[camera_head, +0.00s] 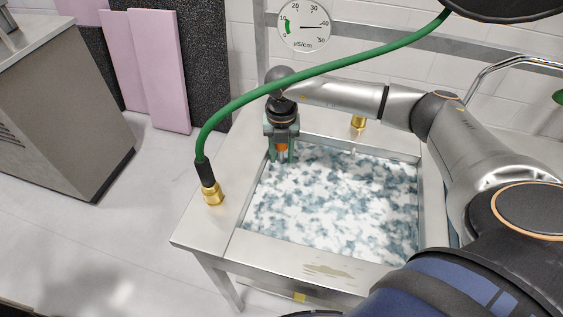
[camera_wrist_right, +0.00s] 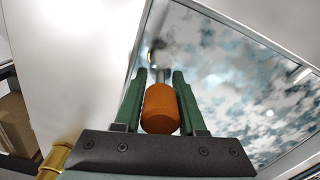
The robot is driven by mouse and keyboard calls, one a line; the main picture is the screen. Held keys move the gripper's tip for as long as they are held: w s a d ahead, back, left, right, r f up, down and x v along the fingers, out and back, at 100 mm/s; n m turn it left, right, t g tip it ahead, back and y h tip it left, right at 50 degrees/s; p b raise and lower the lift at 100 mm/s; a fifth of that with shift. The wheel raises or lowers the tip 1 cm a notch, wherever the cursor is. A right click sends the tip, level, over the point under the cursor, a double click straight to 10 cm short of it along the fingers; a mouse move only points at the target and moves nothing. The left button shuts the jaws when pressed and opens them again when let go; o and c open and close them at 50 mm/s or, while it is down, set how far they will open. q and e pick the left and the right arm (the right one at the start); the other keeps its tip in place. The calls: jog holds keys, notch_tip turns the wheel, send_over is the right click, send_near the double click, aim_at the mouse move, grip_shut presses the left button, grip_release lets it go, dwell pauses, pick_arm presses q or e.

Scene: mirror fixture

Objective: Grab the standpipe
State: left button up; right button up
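The standpipe shows as an orange cylindrical top (camera_wrist_right: 160,108) on a thin metal pipe, near the left edge of the water-filled basin (camera_head: 232,242). In the head view only a bit of the orange top (camera_head: 283,147) shows between the fingers. My right gripper (camera_head: 282,156) reaches down over it from above. In the right wrist view the green fingers (camera_wrist_right: 160,77) flank the orange top closely on both sides, with no clear gap, and appear shut on it. The pipe's lower part is hidden by the water. My left gripper is not in view.
A green hose (camera_head: 325,67) arches over the basin from a brass fitting (camera_head: 212,193) on the left rim. Another brass fitting (camera_head: 358,122) stands on the back rim. A round gauge (camera_head: 304,25) hangs behind. A grey cabinet (camera_head: 65,110) stands left, with free floor between.

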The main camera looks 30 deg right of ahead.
grip_shut()
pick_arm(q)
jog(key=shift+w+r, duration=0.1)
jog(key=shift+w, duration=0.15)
pick_arm(e)
jog(key=shift+r, duration=0.1)
jog(key=shift+r, duration=0.1)
